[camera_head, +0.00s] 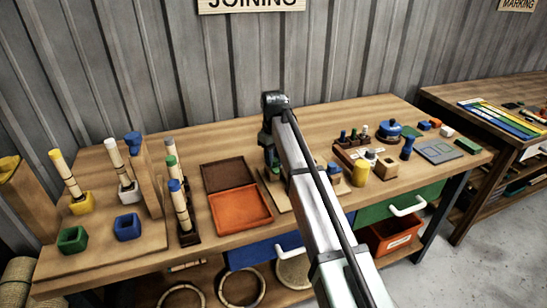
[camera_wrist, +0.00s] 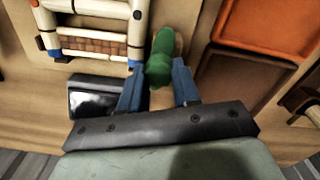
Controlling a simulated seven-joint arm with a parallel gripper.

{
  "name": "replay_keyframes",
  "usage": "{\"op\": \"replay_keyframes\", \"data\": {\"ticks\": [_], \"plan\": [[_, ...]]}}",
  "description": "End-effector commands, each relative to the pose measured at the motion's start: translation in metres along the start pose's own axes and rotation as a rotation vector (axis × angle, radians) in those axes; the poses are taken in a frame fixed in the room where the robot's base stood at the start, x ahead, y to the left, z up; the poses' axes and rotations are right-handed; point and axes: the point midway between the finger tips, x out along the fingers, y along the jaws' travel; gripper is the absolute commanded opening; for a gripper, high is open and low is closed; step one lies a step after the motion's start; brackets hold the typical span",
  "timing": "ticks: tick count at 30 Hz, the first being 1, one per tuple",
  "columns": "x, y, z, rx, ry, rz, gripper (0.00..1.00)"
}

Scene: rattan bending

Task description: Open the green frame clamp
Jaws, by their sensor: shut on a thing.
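The green frame clamp (camera_wrist: 163,46) shows in the wrist view as a rounded green piece beside the right rail of a pale rattan frame (camera_wrist: 136,38). My gripper (camera_wrist: 157,76) has its blue fingers on either side of the near end of this green piece and is shut on it. Whether the clamp is open or closed I cannot tell. In the head view my arm hides most of the frame and the clamp; my gripper (camera_head: 269,152) points down at the middle of the bench.
An orange tray (camera_head: 241,208) and a brown tray (camera_head: 228,174) lie left of my gripper in the head view. A black block (camera_wrist: 95,97) sits near the frame. Posts in coloured sockets stand at the left; a yellow cylinder (camera_head: 361,173) and small tools stand at the right.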

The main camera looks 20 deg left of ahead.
Motion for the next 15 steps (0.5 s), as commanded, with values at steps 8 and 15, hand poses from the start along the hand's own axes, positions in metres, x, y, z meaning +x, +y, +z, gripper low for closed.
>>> {"op": "replay_keyframes", "data": {"ticks": [8, 15], "plan": [[-0.0002, 0.0000, 0.0000, -0.058, 0.000, 0.000, 0.01], [-0.0002, 0.0000, 0.0000, -0.066, 0.000, 0.000, 0.01]]}}
